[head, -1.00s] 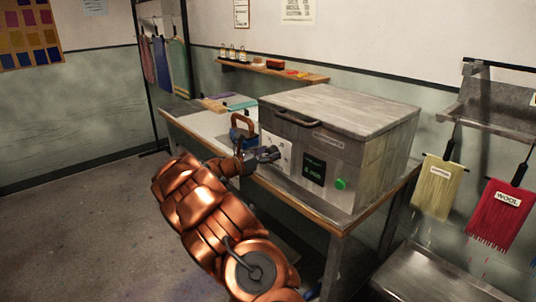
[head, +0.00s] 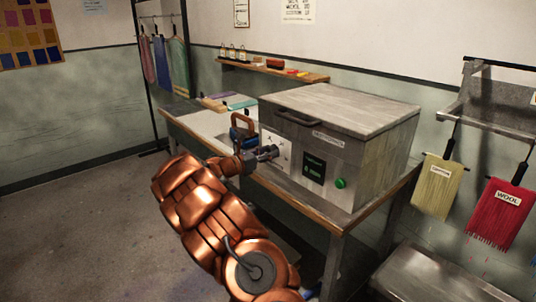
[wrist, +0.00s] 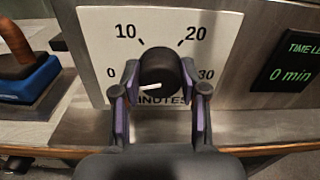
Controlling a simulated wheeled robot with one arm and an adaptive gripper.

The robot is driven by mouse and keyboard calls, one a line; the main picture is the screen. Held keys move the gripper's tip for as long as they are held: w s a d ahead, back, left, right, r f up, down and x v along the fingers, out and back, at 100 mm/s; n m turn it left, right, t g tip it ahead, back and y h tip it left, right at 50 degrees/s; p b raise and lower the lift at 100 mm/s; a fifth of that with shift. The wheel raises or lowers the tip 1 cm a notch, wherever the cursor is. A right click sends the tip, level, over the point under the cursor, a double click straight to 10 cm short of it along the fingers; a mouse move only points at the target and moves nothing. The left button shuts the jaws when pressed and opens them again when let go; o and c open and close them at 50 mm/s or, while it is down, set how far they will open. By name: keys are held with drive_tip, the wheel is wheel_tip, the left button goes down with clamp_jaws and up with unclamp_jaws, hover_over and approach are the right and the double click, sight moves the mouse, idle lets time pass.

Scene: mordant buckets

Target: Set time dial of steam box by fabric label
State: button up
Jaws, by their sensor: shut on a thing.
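The steam box (head: 325,135) is a grey box with a lid, standing on the table. Its time dial (wrist: 160,74) is a black knob with a white pointer line, on a white plate marked 0, 10, 20, 30 and MINUTES. The pointer aims left and slightly down, near the 0 side. My gripper (wrist: 160,92) is shut on the knob, one finger on each side. In the head view my gripper (head: 268,153) covers part of the plate. The display (wrist: 292,72) reads 0 min. Fabric labels hang at right: WOOL on red fabric (head: 503,215), and an unreadable one on yellow fabric (head: 438,192).
A green button (head: 340,183) is right of the display. A blue iron-like tool with a brown handle (wrist: 22,75) stands left of the dial. A shelf (head: 272,70) with bottles is behind. A metal bench (head: 430,275) is at lower right. Open floor lies left.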

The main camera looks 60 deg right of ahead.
drive_tip(key=shift+f, duration=0.1)
drive_tip(key=m+b, duration=0.3)
drive_tip(key=shift+f, duration=0.2)
drive_tip(key=m+b, duration=0.4)
drive_tip(key=b, duration=0.1)
drive_tip(key=shift+m+b, duration=0.3)
drive_tip(key=m+b, duration=0.4)
drive_tip(key=b, duration=0.1)
drive_tip(key=shift+s+m, duration=0.1)
drive_tip(key=shift+m, duration=0.2)
drive_tip(key=m+b, duration=0.2)
drive_tip(key=b, duration=0.2)
drive_tip(key=shift+f, duration=0.1)
drive_tip(key=m+b, duration=0.7)
drive_tip(key=b, duration=0.2)
drive_tip(key=shift+f+t, duration=0.15)
drive_tip(key=shift+t, duration=0.15)
drive_tip(key=m+b, duration=0.4)
drive_tip(key=b, duration=0.1)
drive_tip(key=m+b, duration=0.1)
drive_tip(key=shift+r+m+b, duration=0.3)
drive_tip(key=shift+m+b, duration=0.1)
